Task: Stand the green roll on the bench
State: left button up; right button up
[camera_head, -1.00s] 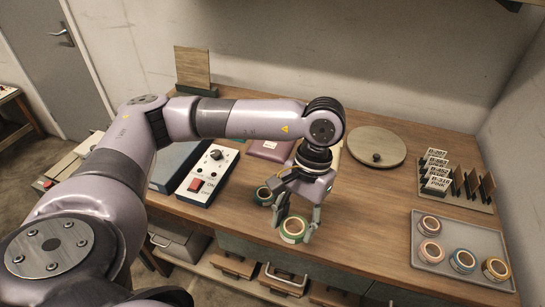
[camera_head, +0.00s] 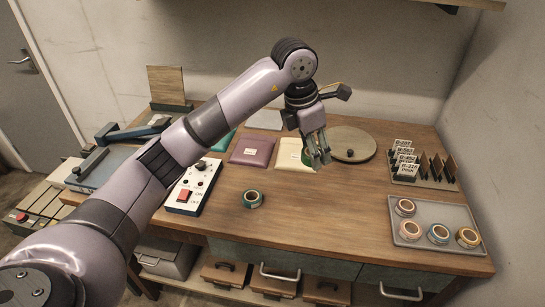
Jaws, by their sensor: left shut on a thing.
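My left gripper (camera_head: 319,162) points down over the back middle of the bench (camera_head: 310,225). It is shut on the green roll (camera_head: 307,156), which is mostly hidden behind the fingers; only a green edge shows at their left side. I cannot tell whether the roll touches the bench. A second roll, dark green-teal (camera_head: 252,199), lies flat on the bench nearer the front, apart from the gripper. My right gripper is out of view.
A cream packet (camera_head: 290,153) lies just left of the gripper, and a round wooden disc (camera_head: 350,143) lies to its right. A grey tray (camera_head: 425,216) holds several rolls at the right. A control box (camera_head: 186,198) stands at left. The front middle is clear.

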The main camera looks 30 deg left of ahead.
pick_arm(q)
jog(key=n, duration=0.1)
jog(key=p, duration=0.4)
send_over(308, 209)
jog(key=shift+n, duration=0.4)
jog(key=f, duration=1.4)
jog(key=shift+s+a+f, duration=0.3)
jog(key=shift+s+f, duration=0.05)
jog(key=shift+f, duration=0.3)
notch_tip(308, 209, down, 4)
jog(key=shift+f, duration=0.2)
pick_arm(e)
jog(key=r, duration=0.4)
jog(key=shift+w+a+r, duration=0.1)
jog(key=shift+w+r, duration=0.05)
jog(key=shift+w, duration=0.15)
pick_arm(q)
jog(key=shift+f, duration=0.1)
